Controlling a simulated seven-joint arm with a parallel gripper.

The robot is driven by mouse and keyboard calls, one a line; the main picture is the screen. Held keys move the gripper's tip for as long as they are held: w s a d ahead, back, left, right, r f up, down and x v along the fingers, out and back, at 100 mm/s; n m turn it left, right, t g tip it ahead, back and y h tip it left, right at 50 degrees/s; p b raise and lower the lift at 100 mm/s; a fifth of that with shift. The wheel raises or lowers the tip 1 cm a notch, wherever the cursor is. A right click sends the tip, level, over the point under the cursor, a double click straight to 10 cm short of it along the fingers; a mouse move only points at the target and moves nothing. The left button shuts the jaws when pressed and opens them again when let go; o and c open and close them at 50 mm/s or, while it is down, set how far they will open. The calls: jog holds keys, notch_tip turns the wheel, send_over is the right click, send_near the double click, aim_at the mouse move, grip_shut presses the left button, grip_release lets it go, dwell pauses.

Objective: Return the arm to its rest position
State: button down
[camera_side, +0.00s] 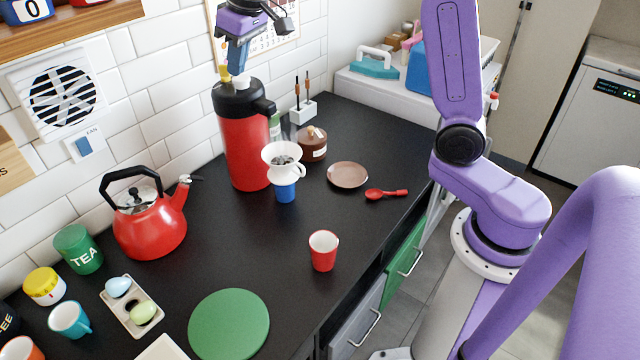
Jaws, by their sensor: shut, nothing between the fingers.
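My gripper (237,66) is at the top of the picture, pointing down, with its fingers shut and nothing held.
On the black counter (215,255) stand a red kettle (150,225), a white dripper (283,160) on a blue cup (286,191), a red cup (323,250), a brown saucer (347,175), a red spoon (386,194) and a green round mat (229,325). A calendar (270,40) hangs behind my gripper.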

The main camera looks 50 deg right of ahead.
jog(key=s+a+f+n+g, duration=0.1)
jog(key=s+a, duration=0.1)
jog(key=s, duration=0.3)
jog(key=s+a+f+n, duration=0.2)
jog(key=s, duration=0.2)
jog(key=s+d+f+n, duration=0.2)
jog(key=s, duration=0.7)
jog(key=s+d+f+n+g, duration=0.1)
jog(key=s+d+f+n, duration=0.1)
jog(key=s, duration=0.7)
jog(key=s+d+f+n+g, duration=0.1)
jog(key=s+f, duration=0.3)
jog(key=s, duration=0.5)
jog(key=shift+s+d+f+n, duration=0.25)
jog(key=shift+s+d+n, duration=0.15)
jog(key=shift+d+n, duration=0.4)
